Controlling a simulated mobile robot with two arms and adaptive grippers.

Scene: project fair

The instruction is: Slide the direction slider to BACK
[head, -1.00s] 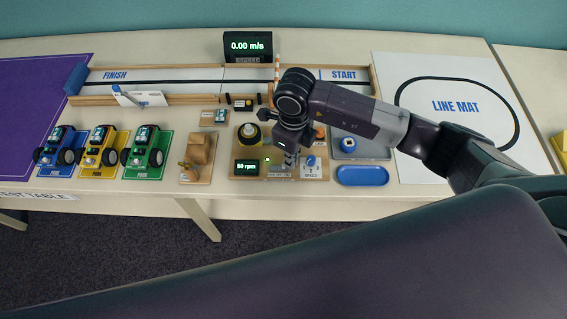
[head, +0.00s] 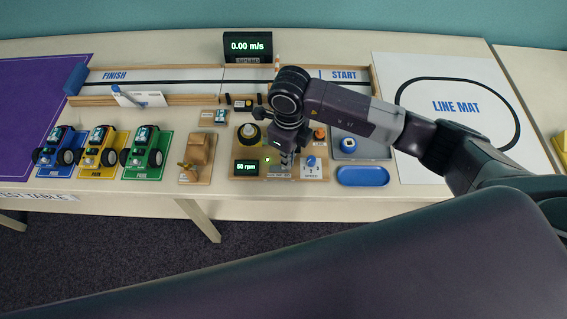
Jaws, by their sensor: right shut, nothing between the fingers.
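The wooden control board (head: 237,176) stands near the table's front edge, with a display reading 50 rpm (head: 247,167) and a small green light at its left. The direction slider's pale plate (head: 279,174) is in the middle of the board. My right gripper (head: 286,161) is shut and empty, pointing down over this plate. It covers the slider's knob, so I cannot tell the knob's position or whether the fingers touch it. My left gripper is out of view.
A blue speed knob (head: 311,161) and an orange button (head: 320,133) sit right of the gripper. A blue tray (head: 362,176) lies to the right. Three small cars, including a green one (head: 146,152), stand at left.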

